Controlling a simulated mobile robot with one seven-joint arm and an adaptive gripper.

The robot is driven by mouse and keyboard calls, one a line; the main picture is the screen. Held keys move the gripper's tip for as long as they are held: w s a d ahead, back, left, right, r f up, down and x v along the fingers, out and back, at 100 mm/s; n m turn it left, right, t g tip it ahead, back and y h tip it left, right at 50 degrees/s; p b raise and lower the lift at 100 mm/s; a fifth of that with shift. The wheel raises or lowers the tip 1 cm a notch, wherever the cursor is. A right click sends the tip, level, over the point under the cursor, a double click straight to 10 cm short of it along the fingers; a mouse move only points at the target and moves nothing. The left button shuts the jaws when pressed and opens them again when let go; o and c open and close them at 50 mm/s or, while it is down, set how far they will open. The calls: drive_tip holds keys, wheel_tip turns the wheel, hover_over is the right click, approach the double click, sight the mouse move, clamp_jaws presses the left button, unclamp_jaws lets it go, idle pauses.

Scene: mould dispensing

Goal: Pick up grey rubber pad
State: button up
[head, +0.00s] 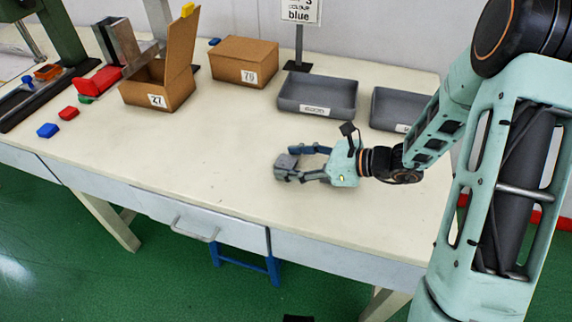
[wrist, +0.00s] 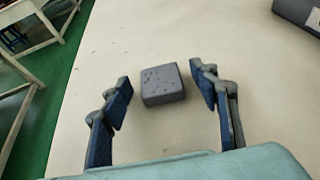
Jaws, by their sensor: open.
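The grey rubber pad (wrist: 162,84) is a small speckled block. In the wrist view it lies between the tips of my gripper (wrist: 160,88), with a visible gap on both sides. In the head view the pad (head: 287,162) shows at the end of my gripper (head: 288,164), on or just above the table, partly covered by the fingers. My gripper is open, and its blue-padded fingers do not appear to touch the pad.
Two grey trays (head: 318,97) stand behind and to the right. An open box marked 27 (head: 158,92) and a closed box marked 79 (head: 243,63) stand farther back. Red and blue blocks (head: 47,130) lie at left. The table's front middle is clear.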

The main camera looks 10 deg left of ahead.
drive_tip(key=c, duration=1.2)
drive_tip(key=shift+r, duration=0.15)
drive_tip(key=shift+c, duration=0.2)
drive_tip(key=shift+r+p, duration=0.85)
drive_tip(key=shift+r, duration=0.05)
drive_tip(key=s+r+p, duration=1.1)
drive_tip(key=s+p, duration=0.3)
drive_tip(key=p, duration=0.5)
drive_tip(key=shift+d, duration=0.35)
